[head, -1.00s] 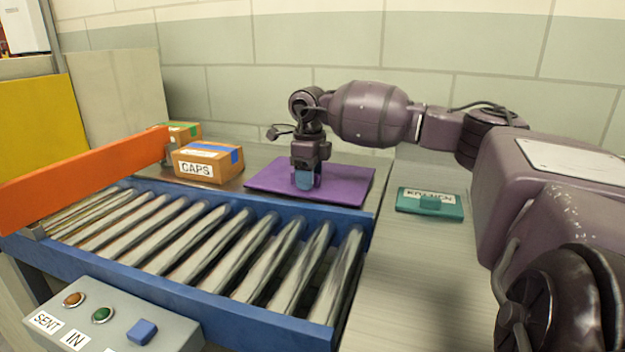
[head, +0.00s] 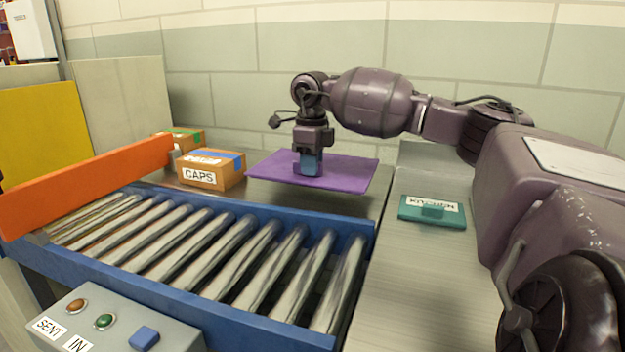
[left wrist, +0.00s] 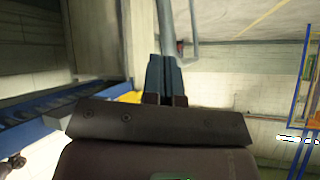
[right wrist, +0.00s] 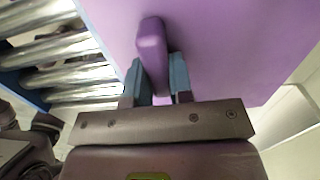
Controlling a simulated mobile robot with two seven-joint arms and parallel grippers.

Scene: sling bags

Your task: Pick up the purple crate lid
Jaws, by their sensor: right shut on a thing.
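The purple crate lid (head: 345,174) is a flat purple panel in the head view, held level a little above the grey surface behind the rollers. My right gripper (head: 309,166) points down at its middle and is shut on its raised handle. In the right wrist view the purple handle (right wrist: 152,55) stands between the two blue fingers of the right gripper (right wrist: 155,82), with the lid filling the upper part. My left gripper (left wrist: 164,75) shows only in the left wrist view. Its blue fingers are together with nothing between them.
A blue-framed roller conveyor (head: 225,255) lies in front of the lid, with an orange bar (head: 90,185) at its left. A CAPS box (head: 212,170) stands left of the lid. A teal KITCHEN lid (head: 432,211) lies on the right counter. A button panel (head: 115,325) is at front left.

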